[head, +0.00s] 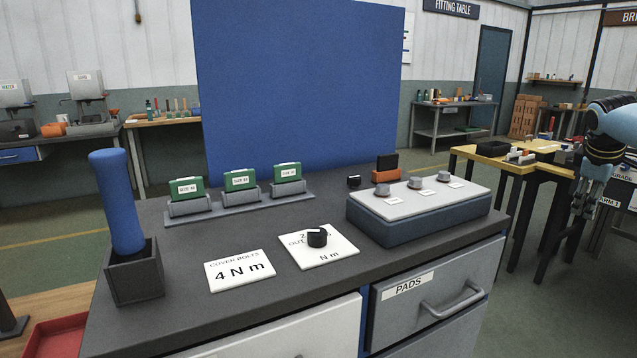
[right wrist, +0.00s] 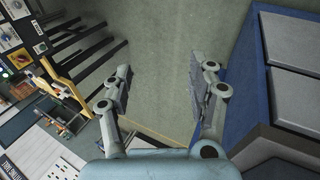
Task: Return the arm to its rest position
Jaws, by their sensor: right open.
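My right gripper (head: 580,207) hangs at the right edge of the head view, to the right of the workbench and clear of it. In the right wrist view the right gripper (right wrist: 160,95) has its two fingers spread wide, with only bare floor between them. It holds nothing. The rest of the right arm is cut off by the picture edge. My left gripper does not show in either view.
The workbench (head: 190,312) carries a blue-handled tool (head: 117,200) in a holder, green cards (head: 240,180), a black knob (head: 317,238) on a white card and a grey box (head: 415,229). A yellow-edged table (head: 490,153) stands behind. Floor (right wrist: 160,45) below the gripper is clear.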

